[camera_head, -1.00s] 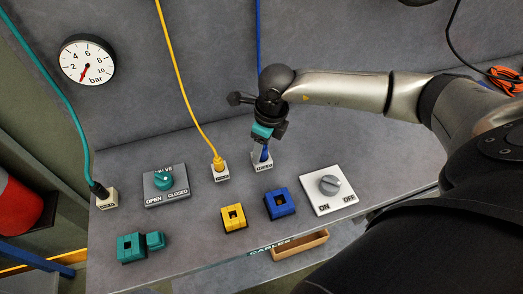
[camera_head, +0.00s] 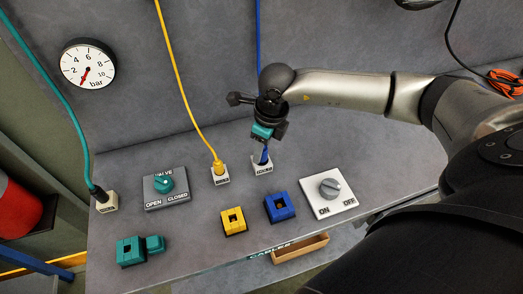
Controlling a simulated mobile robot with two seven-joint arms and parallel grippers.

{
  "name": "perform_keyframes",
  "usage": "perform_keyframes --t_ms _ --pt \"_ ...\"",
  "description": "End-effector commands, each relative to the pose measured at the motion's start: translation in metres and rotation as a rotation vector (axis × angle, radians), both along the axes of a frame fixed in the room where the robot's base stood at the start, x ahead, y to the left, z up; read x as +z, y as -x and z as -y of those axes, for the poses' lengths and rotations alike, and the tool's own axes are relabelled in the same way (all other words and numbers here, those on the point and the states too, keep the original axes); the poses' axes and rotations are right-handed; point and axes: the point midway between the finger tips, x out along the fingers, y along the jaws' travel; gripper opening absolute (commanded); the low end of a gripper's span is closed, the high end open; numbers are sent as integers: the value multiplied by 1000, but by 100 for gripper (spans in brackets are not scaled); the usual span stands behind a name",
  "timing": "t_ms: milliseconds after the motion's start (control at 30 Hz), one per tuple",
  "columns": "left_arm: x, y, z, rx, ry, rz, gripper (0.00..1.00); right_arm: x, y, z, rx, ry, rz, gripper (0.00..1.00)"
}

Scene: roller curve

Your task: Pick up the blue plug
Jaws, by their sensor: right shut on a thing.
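The blue plug (camera_head: 264,157) stands upright at the white labelled holder (camera_head: 262,168) near the back of the bench. Its blue cable (camera_head: 258,50) runs up behind my gripper. My right gripper (camera_head: 263,142) points down over the plug and is shut on it; its fingers hide the plug's upper part. Whether the plug's lower end is still seated in the holder I cannot tell. A blue socket block (camera_head: 279,207) sits in front of the holder on the bench. My left gripper does not show.
A yellow plug (camera_head: 217,167) stands in its holder to the left, with a yellow socket (camera_head: 233,221) in front. A teal valve knob (camera_head: 163,184), a teal socket (camera_head: 130,251) and an ON/OFF switch (camera_head: 329,189) are on the bench. A wooden tray (camera_head: 300,249) is at the front edge.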

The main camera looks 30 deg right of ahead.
Motion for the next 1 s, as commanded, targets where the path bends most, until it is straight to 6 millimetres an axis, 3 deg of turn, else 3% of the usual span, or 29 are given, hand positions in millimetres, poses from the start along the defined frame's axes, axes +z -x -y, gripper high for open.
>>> perform_keyframes --t_ms 167,600,800,1000 --pt "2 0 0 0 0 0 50 30 -1 0 0 0 6 0" --pt "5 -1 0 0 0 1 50 151 -1 0 2 0 6 0" --pt "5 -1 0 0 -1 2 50 181 0 0 0 -2 3 0" --pt "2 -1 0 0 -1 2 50 188 0 0 1 0 1 0"
